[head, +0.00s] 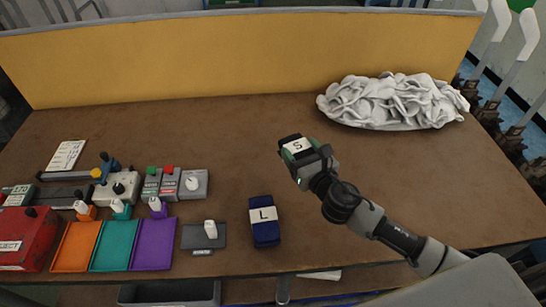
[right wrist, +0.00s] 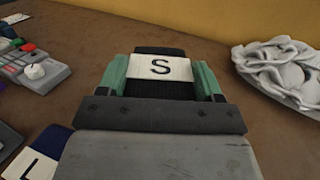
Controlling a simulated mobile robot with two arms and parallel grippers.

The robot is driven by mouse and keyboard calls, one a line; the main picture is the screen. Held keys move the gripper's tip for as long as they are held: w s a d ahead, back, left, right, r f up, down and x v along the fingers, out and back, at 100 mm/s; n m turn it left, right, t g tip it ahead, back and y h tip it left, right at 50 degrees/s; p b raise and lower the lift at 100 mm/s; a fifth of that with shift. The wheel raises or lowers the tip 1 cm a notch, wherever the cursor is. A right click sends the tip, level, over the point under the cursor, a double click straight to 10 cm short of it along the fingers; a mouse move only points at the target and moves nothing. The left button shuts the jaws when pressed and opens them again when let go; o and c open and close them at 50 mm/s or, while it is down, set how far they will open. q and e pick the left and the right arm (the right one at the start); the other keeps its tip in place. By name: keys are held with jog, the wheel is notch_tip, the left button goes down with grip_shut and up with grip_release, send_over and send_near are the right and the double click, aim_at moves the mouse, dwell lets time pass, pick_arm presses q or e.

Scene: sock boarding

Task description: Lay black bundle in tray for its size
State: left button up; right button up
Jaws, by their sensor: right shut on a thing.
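The black bundle (head: 291,141) has a white band marked S. My right gripper (head: 304,153) is shut on it above the middle of the table; in the right wrist view the bundle (right wrist: 160,88) sits between the green fingers. Three trays lie side by side at the front left: orange (head: 75,248), teal (head: 115,247) and purple (head: 153,245). Any size marks on them cannot be read. A navy bundle marked L (head: 264,232) lies on the table right of the trays. My left gripper is not in view.
A dark grey pad with a white knob (head: 203,237) lies between the purple tray and the navy bundle. Control boxes (head: 172,184) stand behind the trays, a red box (head: 22,240) at far left. A pile of white cloth (head: 392,103) lies back right. The table's middle is clear.

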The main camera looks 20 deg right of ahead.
jog(key=w+a+f, duration=0.1)
jog(key=w, duration=0.1)
jog(key=w+a+f+b, duration=0.1)
jog(key=w+f, duration=0.1)
jog(key=w+a+f, duration=0.1)
jog(key=w, duration=0.2)
jog(key=shift+a+f+b, duration=0.2)
jog(key=shift+f+b, duration=0.1)
jog(key=shift+f, duration=0.05)
jog(key=shift+w+a+f, duration=0.1)
jog(key=shift+w+f, duration=0.05)
jog(key=shift+f, duration=0.15)
jog(key=shift+f+b, duration=1.15)
jog(key=shift+f, duration=0.65)
jog(key=shift+f, duration=0.15)
jog(key=o, duration=1)
